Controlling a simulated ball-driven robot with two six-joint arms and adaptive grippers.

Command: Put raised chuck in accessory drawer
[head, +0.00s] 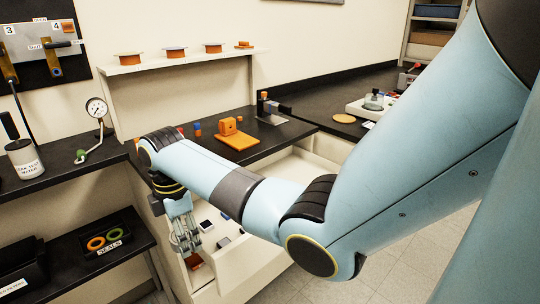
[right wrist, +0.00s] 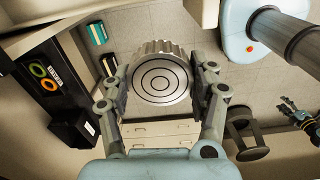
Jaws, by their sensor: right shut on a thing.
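The raised chuck (right wrist: 160,79) is a round silver metal disc with a ridged rim and concentric rings on its face. My right gripper (right wrist: 161,88) is shut on it, with one finger on each side of the rim. In the head view my right gripper (head: 187,238) hangs fingers down at the left side of an open white drawer (head: 262,262); the chuck is hard to make out there. Several small items lie in the drawer, and my forearm hides part of it. What looks like my left gripper (right wrist: 294,113) is small at the right of the wrist view.
The black bench (head: 275,131) above holds an orange block and plate (head: 237,140). A lower shelf at left carries a seals tray (head: 105,239) with green and orange rings. A stool (right wrist: 247,138) stands on the floor. Tiled floor is clear at right.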

